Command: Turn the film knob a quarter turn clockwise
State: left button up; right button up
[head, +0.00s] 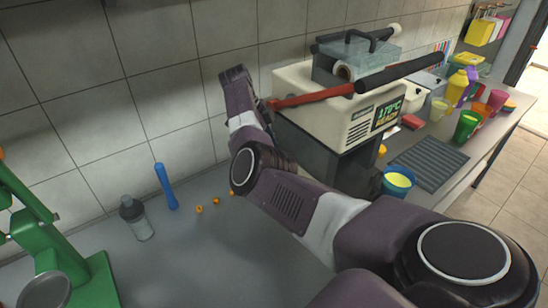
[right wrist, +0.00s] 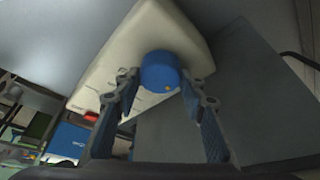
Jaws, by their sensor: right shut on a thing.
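The film knob (right wrist: 160,70) is a blue round knob on the cream housing of the sealing machine, with a small yellow-orange mark low on its face. My right gripper (right wrist: 157,84) has one finger on each side of the knob and is shut on it. In the head view the sealing machine (head: 315,110) has a lit display on its front. My right arm reaches across to its left side, where the knob is hidden. My left gripper is not in view.
A red lever with a black grip (head: 400,73) crosses the machine's top. A green press (head: 80,285) stands at the left, near a grey-capped bottle (head: 137,220) and a blue tool (head: 166,187). Cups, including a blue one (head: 398,183), and a ridged mat (head: 430,162) lie to the right.

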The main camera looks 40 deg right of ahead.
jog(key=shift+m+b, duration=0.65)
jog(key=shift+m, duration=0.05)
jog(key=o, duration=1.2)
jog(key=shift+c, duration=0.2)
jog(key=v, duration=0.7)
jog(key=shift+w+r, duration=0.15)
jog(key=shift+r, duration=0.1)
jog(key=shift+d, duration=0.1)
